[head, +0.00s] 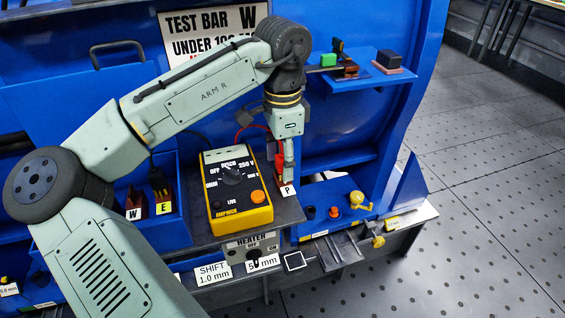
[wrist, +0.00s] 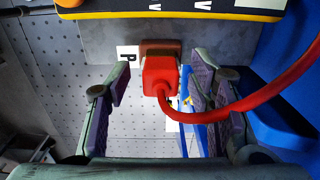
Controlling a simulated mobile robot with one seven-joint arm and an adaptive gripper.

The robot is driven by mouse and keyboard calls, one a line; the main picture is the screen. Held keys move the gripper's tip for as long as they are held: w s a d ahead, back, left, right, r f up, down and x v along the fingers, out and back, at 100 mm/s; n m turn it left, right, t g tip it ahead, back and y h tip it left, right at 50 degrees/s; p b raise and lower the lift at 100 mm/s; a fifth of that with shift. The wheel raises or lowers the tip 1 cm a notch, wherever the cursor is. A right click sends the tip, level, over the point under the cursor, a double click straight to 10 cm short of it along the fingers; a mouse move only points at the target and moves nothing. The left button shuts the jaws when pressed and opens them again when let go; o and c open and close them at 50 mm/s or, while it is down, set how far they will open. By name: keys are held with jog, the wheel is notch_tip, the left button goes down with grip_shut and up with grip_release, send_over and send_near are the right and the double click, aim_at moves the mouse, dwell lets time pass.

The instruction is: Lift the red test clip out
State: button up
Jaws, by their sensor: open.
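The red test clip (wrist: 160,75) sits in a brown holder (wrist: 160,47) beside the label P in the wrist view, with a red lead curving off to the right. In the head view the red clip (head: 280,170) shows at the gripper's tip, partly hidden by it. My gripper (wrist: 160,92) is open, one finger on each side of the clip, with a visible gap on the left; contact on the right I cannot tell. In the head view my gripper (head: 288,170) points down at the shelf, just right of the yellow meter.
The yellow meter (head: 234,190) stands close to the left of the clip. Two dark red holders, marked W (head: 134,205) and E (head: 162,200), are farther left. A blue shelf (head: 365,75) holds small blocks above right. An orange knob (head: 334,212) is at lower right.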

jog(key=shift+c, duration=0.5)
grip_shut()
